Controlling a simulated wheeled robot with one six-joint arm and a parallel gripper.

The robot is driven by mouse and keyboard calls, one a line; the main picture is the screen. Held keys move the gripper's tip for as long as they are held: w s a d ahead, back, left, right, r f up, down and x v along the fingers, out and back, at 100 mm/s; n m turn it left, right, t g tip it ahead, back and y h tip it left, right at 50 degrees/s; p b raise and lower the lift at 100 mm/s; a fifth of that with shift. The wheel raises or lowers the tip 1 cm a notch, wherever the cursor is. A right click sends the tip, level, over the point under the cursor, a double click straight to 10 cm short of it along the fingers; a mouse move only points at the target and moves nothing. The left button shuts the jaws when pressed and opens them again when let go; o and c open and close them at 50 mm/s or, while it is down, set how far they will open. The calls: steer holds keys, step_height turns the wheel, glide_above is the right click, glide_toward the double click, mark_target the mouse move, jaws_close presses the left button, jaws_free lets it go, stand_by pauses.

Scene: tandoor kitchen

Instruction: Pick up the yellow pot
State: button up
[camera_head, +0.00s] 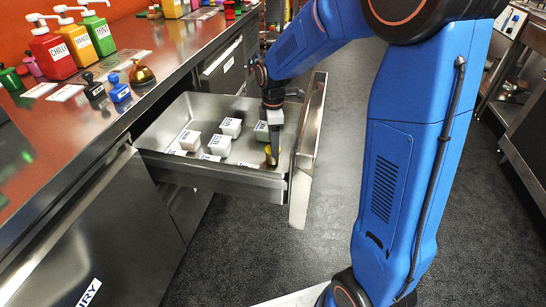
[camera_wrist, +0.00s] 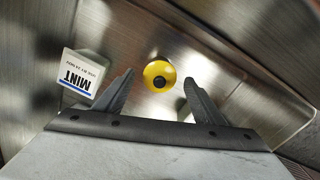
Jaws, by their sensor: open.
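The yellow pot (camera_wrist: 160,76) shows in the wrist view as a small round yellow top with a dark centre knob. It sits on the drawer's metal floor, ahead of and between my gripper's two fingers. My gripper (camera_wrist: 158,95) is open, with nothing between its fingers. In the head view my gripper (camera_head: 274,128) points down into the open drawer (camera_head: 215,175), near its front right corner. The yellow pot (camera_head: 271,154) is just below my gripper there, partly hidden by it.
A white block labelled MINT (camera_wrist: 84,76) lies left of my gripper in the wrist view. Several white labelled blocks, such as one (camera_head: 190,140), stand in the drawer. The drawer front (camera_head: 308,150) rises close to the pot.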

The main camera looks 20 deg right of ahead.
steer(key=shift+f, duration=1.95)
steer(key=shift+c, duration=0.3)
steer(key=c, duration=1.2)
steer(key=shift+o, duration=0.2)
steer(key=shift+w+r, duration=0.1)
steer(key=shift+r, duration=0.15)
